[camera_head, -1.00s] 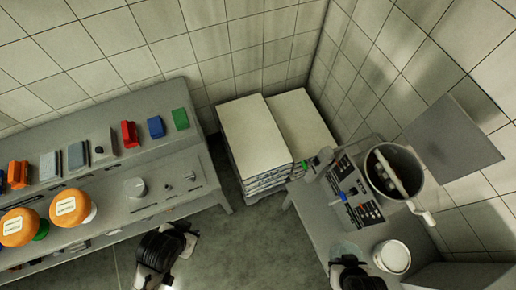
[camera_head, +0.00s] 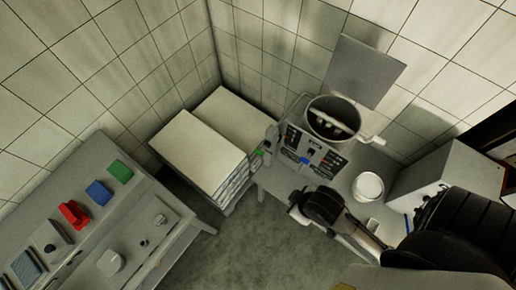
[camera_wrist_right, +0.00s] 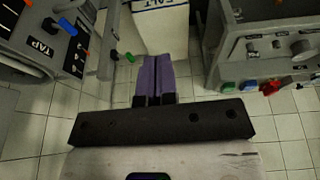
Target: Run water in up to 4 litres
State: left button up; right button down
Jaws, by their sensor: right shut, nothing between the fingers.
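A steel pot (camera_head: 313,122) with a pale bar-like part inside stands at the back of the right-hand bench; its water level cannot be read. In front of it is a dark control panel (camera_head: 296,143) with a blue lever (camera_head: 305,161). The right wrist view shows a panel labelled TAP (camera_wrist_right: 42,47), a blue lever (camera_wrist_right: 67,26), and green (camera_wrist_right: 129,57) and orange (camera_wrist_right: 87,53) parts beside it. My right gripper (camera_wrist_right: 155,98) is shut and empty, its purple fingers over the floor, apart from the levers. My left gripper is not in view.
Floor (camera_head: 235,235) between the benches is clear.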

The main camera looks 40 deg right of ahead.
jog(key=w+a+f+n+y+b, duration=0.25)
jog(key=w+f+n+b, duration=0.35)
jog(key=w, duration=0.4)
notch_tip(320, 180, up, 4)
jog(key=n+g+b, duration=0.4)
jog(key=n+b, duration=0.5)
jog(key=n, duration=0.3)
send_over(259, 153)
jog(key=d, duration=0.2)
jog(key=shift+w+f+h, duration=0.1)
jog(key=shift+w+h, duration=0.15)
jog(key=shift+w, duration=0.05)
jog(key=shift+a, duration=0.1)
jog(key=x, duration=0.8)
jog(key=d+p+x, duration=0.1)
jog(key=x, duration=0.3)
jog(key=shift+f, duration=0.3)
jog(key=shift+d+f, duration=0.15)
jog(key=shift+f, duration=0.55)
